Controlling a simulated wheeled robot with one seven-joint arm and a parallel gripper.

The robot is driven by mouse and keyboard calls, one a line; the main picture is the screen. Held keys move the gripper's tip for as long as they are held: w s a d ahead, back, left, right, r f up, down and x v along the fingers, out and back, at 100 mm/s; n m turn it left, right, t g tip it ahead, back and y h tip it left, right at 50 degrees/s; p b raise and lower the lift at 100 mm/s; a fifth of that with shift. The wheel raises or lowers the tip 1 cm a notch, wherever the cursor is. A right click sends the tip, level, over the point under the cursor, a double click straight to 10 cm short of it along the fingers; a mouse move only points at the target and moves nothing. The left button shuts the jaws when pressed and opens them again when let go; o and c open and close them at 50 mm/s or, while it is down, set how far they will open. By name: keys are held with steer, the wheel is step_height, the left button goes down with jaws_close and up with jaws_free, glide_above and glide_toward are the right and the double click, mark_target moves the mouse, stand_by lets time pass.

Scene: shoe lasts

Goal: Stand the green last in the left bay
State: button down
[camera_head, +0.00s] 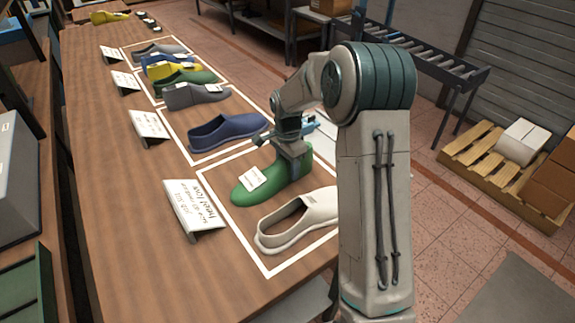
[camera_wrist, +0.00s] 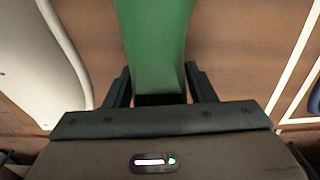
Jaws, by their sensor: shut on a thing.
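The green last (camera_head: 262,188) has a white label on its upper side. My gripper (camera_head: 292,150) is shut on its raised rear part, from above. The last is inside the nearest white-outlined bay (camera_head: 268,272), beside a cream shoe (camera_head: 297,222). I cannot tell whether its sole touches the table. In the wrist view the green last (camera_wrist: 155,45) is between the two fingers (camera_wrist: 160,88), with the cream shoe (camera_wrist: 35,60) to the left. Which outlined bay is the left one is not clear from the pictures.
A blue shoe (camera_head: 226,132) lies in the neighbouring outlined bay, and a grey last (camera_head: 195,95) lies beyond it. Farther bays hold several shoes and lasts. A handwritten card (camera_head: 193,207) stands at the left of the nearest bay.

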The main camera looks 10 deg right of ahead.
steer(key=c, duration=0.5)
jaws_free()
step_height(320, 180, up, 14)
steer(key=shift+w+f+b, duration=0.1)
steer(key=shift+b, duration=0.35)
steer(key=shift+s+r, duration=0.2)
steer(key=s+n+t, duration=0.1)
steer(key=s+n, duration=0.3)
steer(key=s, duration=0.5)
steer(key=s+n+t, duration=0.1)
steer(key=s+n, duration=0.3)
steer(key=s, duration=0.6)
steer(key=s+f+n+t, duration=0.1)
steer(key=s+n, duration=0.4)
steer(key=s, duration=0.4)
steer(key=shift+s, duration=0.35)
